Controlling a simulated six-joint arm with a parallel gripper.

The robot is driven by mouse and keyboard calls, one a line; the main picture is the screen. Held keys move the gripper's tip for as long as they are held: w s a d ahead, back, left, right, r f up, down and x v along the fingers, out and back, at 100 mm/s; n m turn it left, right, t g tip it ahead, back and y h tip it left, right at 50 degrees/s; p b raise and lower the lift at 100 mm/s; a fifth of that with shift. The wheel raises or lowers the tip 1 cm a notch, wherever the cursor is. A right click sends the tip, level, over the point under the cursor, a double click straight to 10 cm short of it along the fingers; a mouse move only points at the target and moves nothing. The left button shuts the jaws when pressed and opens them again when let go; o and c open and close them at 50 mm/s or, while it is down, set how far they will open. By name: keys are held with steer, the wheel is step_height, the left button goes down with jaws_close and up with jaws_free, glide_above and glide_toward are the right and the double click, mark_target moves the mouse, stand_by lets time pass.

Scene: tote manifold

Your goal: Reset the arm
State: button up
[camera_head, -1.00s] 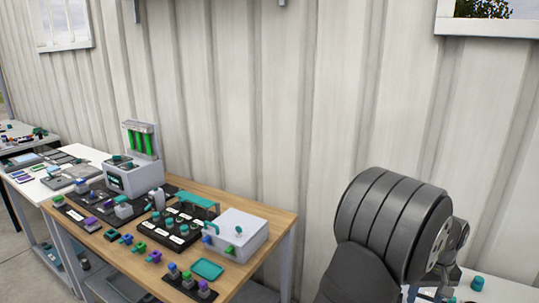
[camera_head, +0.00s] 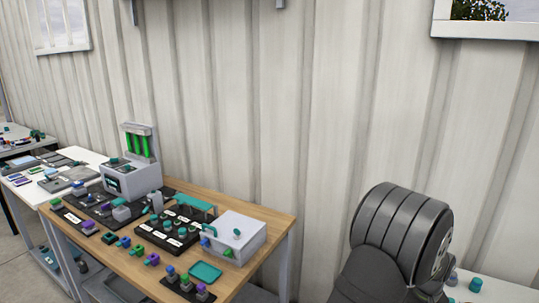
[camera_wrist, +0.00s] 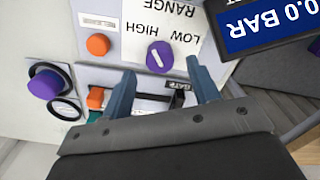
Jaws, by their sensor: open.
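My gripper (camera_wrist: 161,92) shows in the wrist view with its two blue-grey fingers spread apart and nothing between them. Beyond the fingers is a light panel (camera_wrist: 95,15) with a purple round knob (camera_wrist: 160,56) under the words LOW, HIGH and RANGE, which appear upside down. A dark slot marked GATE (camera_wrist: 176,100) shows between the fingers. In the head view my arm's dark rounded link is at the lower right, and the gripper is not visible there.
In the head view a wooden table (camera_head: 265,212) carries a grey box (camera_head: 238,236), a teal tray (camera_head: 205,271) and a device with green tubes (camera_head: 140,145).

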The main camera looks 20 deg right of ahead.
step_height(320, 180, down, 3)
steer(key=shift+f, duration=0.1)
steer(key=shift+m, duration=0.9)
steer(key=m, duration=1.2)
steer(key=shift+o, duration=0.3)
